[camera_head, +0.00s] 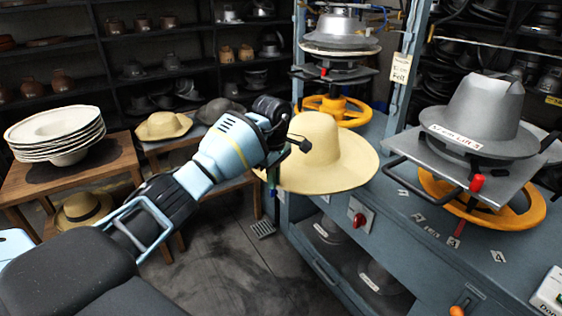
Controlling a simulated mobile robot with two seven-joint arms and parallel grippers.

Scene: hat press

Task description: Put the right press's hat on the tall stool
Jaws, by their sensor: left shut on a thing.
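My left gripper (292,146) reaches in from the left and is shut on a cream wide-brimmed hat (325,150). It grips the hat at its left side, and the hat hangs in front of the blue bench's left end. The right press (478,125), with a grey metal hat form over a plate and yellow wheel, has no cream hat on it. Wooden stools stand at the left: a near one (22,188) bears a stack of pale hats, and others behind bear a yellowish hat (164,125) and a grey hat (220,109). Which is the tall stool is unclear. My right gripper is out of view.
The left press (340,42) stands behind the held hat. The blue bench (405,222) carries both presses and has a red switch (359,219) on its front. Another straw hat (82,210) sits low under the near stool. Dark floor (250,275) lies open between stools and bench.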

